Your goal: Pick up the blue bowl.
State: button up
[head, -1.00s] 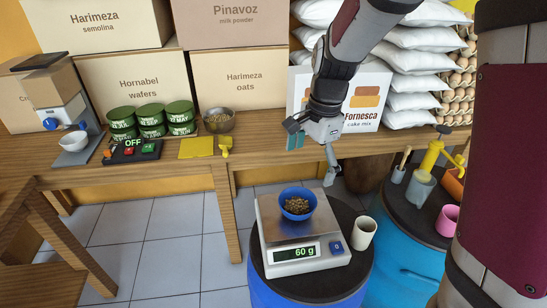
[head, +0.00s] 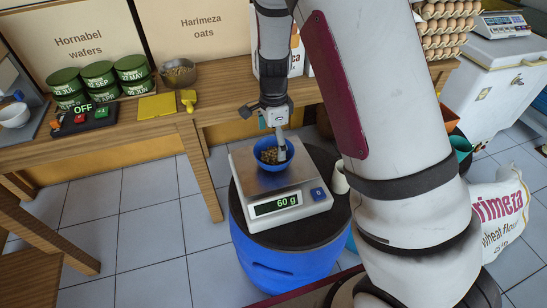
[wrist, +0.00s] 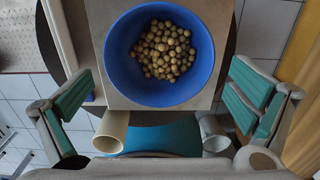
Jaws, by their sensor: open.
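The blue bowl (head: 268,160) holds round tan pieces and stands upright on the plate of a scale (head: 258,185) whose display reads 60 g. In the wrist view the blue bowl (wrist: 118,68) lies ahead, between and beyond my open fingers. My gripper (head: 278,140) is just over the bowl in the head view, one finger overlapping the bowl's right side. In the wrist view my gripper (wrist: 160,92) has its teal-padded fingers wide apart on either side, with nothing between the pads. I cannot tell whether a finger touches the bowl.
The scale stands on a blue drum (head: 268,248). A cream cup (head: 339,178) is at its right, partly hidden by my arm; it also shows in the wrist view (wrist: 111,132). The bench (head: 228,92) behind carries green tins (head: 98,74) and a metal bowl (head: 178,73).

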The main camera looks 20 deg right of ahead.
aim_at(274, 161)
jog(key=shift+f+b, duration=0.6)
jog(key=shift+f, duration=2.15)
jog(key=shift+c, duration=0.2)
jog(key=shift+r, duration=0.1)
jog(key=c, duration=0.9)
